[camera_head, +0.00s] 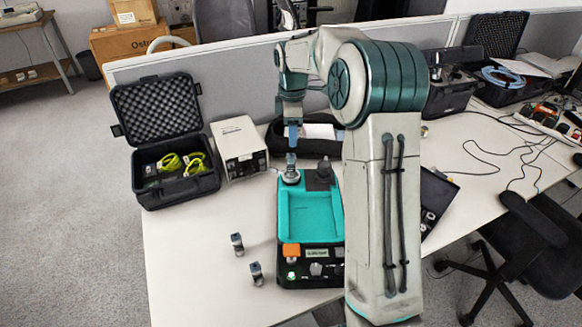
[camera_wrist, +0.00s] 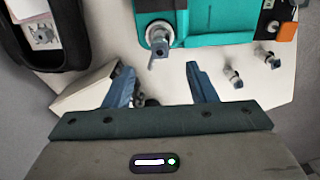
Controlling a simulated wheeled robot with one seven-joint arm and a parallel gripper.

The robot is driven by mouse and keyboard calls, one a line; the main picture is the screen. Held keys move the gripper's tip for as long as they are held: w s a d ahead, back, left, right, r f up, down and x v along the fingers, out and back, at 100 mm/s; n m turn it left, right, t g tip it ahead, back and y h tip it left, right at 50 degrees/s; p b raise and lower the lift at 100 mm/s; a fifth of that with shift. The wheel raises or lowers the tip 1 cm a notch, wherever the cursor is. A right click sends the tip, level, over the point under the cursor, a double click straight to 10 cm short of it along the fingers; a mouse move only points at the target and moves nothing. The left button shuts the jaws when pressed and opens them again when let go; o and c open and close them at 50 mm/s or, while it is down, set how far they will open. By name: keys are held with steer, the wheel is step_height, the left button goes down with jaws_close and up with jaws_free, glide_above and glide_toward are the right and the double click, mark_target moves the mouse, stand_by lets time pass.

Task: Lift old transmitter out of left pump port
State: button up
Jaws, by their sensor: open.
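The teal calibration pump (camera_head: 310,218) stands on the white table, with an orange part and a green light at its front. The old transmitter (camera_head: 291,160), a small grey piece, stands upright in the round metal left port at the pump's back left. The wrist view shows the transmitter (camera_wrist: 158,50) in the metal port at the pump's corner. My gripper (camera_head: 293,143) is above it, pointing down. In the wrist view my gripper (camera_wrist: 160,68) is open, with its blue fingers apart and nothing between the tips. The transmitter lies just beyond the tips, roughly centred.
Two small transmitters (camera_head: 237,244) (camera_head: 256,273) stand on the table left of the pump. An open black case (camera_head: 180,187) with yellow coils and a white box (camera_head: 240,148) are at the back left. A black bag (camera_head: 275,138) lies behind the pump. The front-left table is clear.

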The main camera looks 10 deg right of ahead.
mark_target(291, 154)
steer(key=f, duration=0.4)
steer(key=f+p, duration=0.1)
steer(key=f, duration=0.4)
steer(key=shift+w+a+f, duration=0.1)
steer(key=shift+a+f, duration=0.1)
jaws_close()
steer(key=shift+r, duration=0.1)
steer(key=shift+r, duration=0.45)
steer(key=r, duration=0.1)
steer(key=d+r, duration=0.1)
steer(key=r, duration=0.1)
steer(key=shift+d+r+b, duration=0.1)
steer(key=shift+r+b, duration=0.2)
steer(key=shift+b, duration=0.1)
steer(key=s+d+r+p, duration=0.2)
steer(key=s+d+r, duration=0.1)
steer(key=d+r, duration=0.7)
steer(key=shift+s+r+p, duration=0.2)
steer(key=shift+s+p, duration=0.1)
